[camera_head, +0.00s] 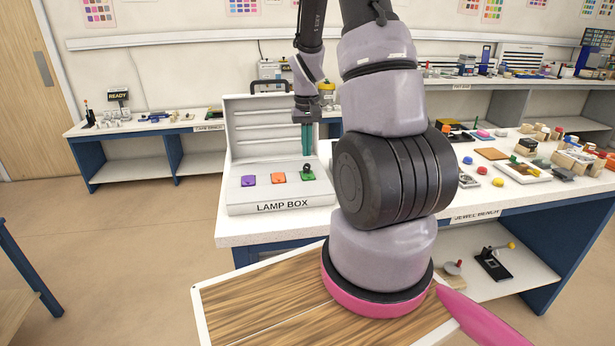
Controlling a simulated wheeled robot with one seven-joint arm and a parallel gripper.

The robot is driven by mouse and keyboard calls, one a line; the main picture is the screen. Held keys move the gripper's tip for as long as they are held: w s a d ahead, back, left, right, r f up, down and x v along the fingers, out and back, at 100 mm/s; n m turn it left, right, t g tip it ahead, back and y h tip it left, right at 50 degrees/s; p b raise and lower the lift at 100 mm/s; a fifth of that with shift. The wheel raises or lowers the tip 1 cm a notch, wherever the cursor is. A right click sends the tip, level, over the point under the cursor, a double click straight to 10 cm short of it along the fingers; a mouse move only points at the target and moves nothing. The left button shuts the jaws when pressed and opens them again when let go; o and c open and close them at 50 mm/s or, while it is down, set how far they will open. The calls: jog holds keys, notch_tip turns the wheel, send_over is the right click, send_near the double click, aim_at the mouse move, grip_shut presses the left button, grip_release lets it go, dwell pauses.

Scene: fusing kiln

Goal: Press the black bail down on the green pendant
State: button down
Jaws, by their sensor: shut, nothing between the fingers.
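A green pendant (307,176) lies at the right of a row on the white lamp box floor. A small black bail (306,167) is at its top edge; it looks raised, but it is too small to tell whether it is seated. My gripper (306,153) points straight down above the bail with its teal fingers together and empty. A small gap shows between the fingertips and the bail.
A purple pendant (248,181) and an orange pendant (278,177) lie left of the green one. The open lid (262,132) of the lamp box stands behind. The jewel bench right of the box holds many small items, partly behind my arm.

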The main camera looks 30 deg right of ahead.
jog(key=shift+r, duration=2.15)
jog(key=s+a+r+t, duration=0.2)
jog(key=s+a+r, duration=0.2)
jog(key=s+r, duration=0.2)
jog(key=s+a+r+t+y, duration=0.1)
jog(key=s+a+r, duration=0.4)
jog(key=r, duration=0.6)
jog(key=s+a+r+m+t+y, duration=0.1)
jog(key=s+a+r+t, duration=0.3)
jog(key=s+r, duration=0.4)
jog(key=shift+s+a+r, duration=0.15)
jog(key=shift+s+a, duration=0.05)
jog(key=shift+s, duration=0.15)
